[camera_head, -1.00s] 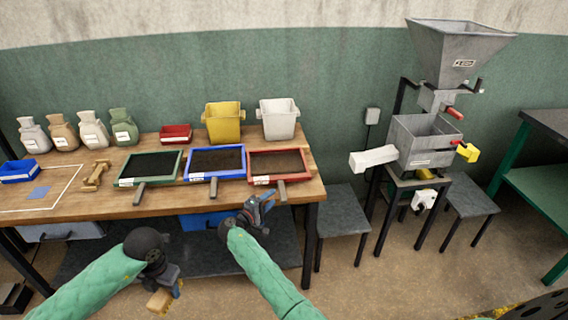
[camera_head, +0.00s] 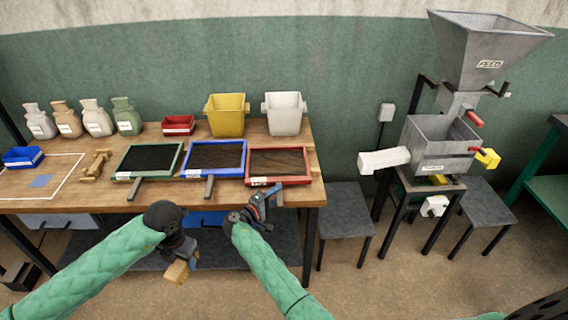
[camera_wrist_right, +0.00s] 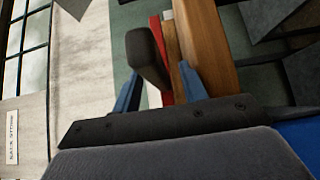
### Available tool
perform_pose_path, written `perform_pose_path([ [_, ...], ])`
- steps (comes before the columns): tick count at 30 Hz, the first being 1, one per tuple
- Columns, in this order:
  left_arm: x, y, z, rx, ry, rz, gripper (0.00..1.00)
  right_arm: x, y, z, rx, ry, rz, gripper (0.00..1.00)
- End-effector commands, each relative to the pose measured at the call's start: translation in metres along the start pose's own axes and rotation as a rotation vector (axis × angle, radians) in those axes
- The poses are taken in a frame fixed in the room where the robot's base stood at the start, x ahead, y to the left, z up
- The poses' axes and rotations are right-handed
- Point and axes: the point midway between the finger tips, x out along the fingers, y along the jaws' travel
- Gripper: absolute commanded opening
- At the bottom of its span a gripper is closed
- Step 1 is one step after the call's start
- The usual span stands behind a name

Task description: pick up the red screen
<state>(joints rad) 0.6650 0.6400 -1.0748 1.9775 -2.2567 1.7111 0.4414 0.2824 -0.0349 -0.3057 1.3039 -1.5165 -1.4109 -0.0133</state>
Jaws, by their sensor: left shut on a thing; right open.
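The red screen (camera_head: 278,165), a red-framed tray with a dark mesh, lies at the right end of the wooden table, with its handle toward the front edge. My right gripper (camera_head: 268,203) is open at that handle, and its fingers cover much of it in the head view. In the right wrist view the dark handle (camera_wrist_right: 148,60) shows between the two blue fingers (camera_wrist_right: 160,88), with a red frame strip (camera_wrist_right: 166,75) beyond. I cannot tell if the fingers touch it. My left gripper (camera_head: 188,262) is shut on a tan block-like thing (camera_head: 177,272) in front of the table.
A blue screen (camera_head: 214,158) and a green screen (camera_head: 148,160) lie left of the red one. Yellow (camera_head: 226,117) and white (camera_head: 283,115) buckets stand behind. A small red tray (camera_head: 178,125) is near them. A grey feed machine (camera_head: 440,145) stands to the right.

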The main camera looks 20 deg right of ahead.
Motion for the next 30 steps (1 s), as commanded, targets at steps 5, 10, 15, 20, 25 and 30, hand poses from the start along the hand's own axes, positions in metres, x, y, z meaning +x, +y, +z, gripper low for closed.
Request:
perform_pose_path([
  [5, -0.0010, 0.0000, 0.0000, 0.000, 0.000, 0.000, 0.17, -0.0027, -0.0009, 0.0007, 0.000, -0.001, 0.000, 0.43],
  [10, -0.0010, 0.0000, 0.0001, 0.000, 0.000, 0.000, 0.17, -0.0024, -0.0007, 0.0006, 0.000, -0.001, 0.000, 0.33],
  [15, -0.0011, -0.0002, 0.0001, 0.000, 0.000, 0.000, 0.17, -0.0021, -0.0005, 0.0007, 0.000, -0.001, 0.000, 0.00],
  [20, -0.0012, -0.0001, 0.0001, 0.000, 0.000, 0.000, 0.17, -0.0018, 0.0002, 0.0005, 0.001, -0.001, 0.001, 0.00],
  [25, -0.0005, -0.0001, 0.0001, 0.000, 0.000, 0.000, 0.17, -0.0020, 0.0001, 0.0006, 0.001, -0.001, 0.000, 0.00],
  [30, 0.0076, -0.0002, 0.0001, 0.000, 0.000, 0.000, 0.17, -0.0020, 0.0084, 0.0003, 0.003, -0.001, 0.001, 0.00],
])
